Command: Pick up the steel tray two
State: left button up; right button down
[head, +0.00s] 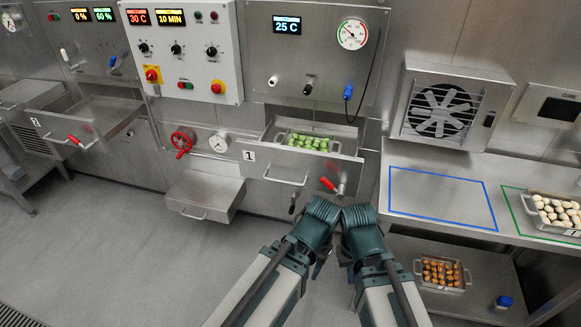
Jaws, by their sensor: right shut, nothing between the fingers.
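Several steel trays are in view, and I cannot read a 2 on any of them. A tray of green pieces (335,147) sits in the open drawer marked 1. A tray of brown pieces (418,266) stands on the lower shelf at the right. A tray of pale pieces (529,207) is on the bench at the right edge. My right gripper (349,272) is shut and empty, mostly hidden behind its own arm, left of the brown tray and apart from it. My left gripper (318,269) barely shows beneath its arm; its fingers are hidden.
The open drawer marked 2 (106,112) at the left looks empty. The steel bench (440,165) has a bare blue outline (440,171) and a green outline (520,227) under the pale tray. A blue-capped item (503,302) is on the lower shelf. The floor (120,255) is clear.

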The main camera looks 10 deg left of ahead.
aim_at(295, 137)
jog(key=j+z, duration=0.2)
jog(key=z, duration=0.2)
jog(key=j+z, duration=0.2)
jog(key=z, duration=0.2)
jog(key=j+z, duration=0.2)
jog(key=z, duration=0.2)
jog(key=k+j+z, duration=0.1)
jog(key=j, duration=0.3)
jog(key=k+j+z, duration=0.15)
jog(key=j, duration=0.25)
jog(key=k+j+z, duration=0.1)
jog(key=j, duration=0.25)
jog(key=k+j+z, duration=0.25)
jog(key=k+j, duration=0.2)
jog(key=j, duration=0.25)
jog(key=k+j, duration=0.25)
jog(key=j, duration=0.15)
jog(key=k+j, duration=0.2)
jog(key=j, duration=0.2)
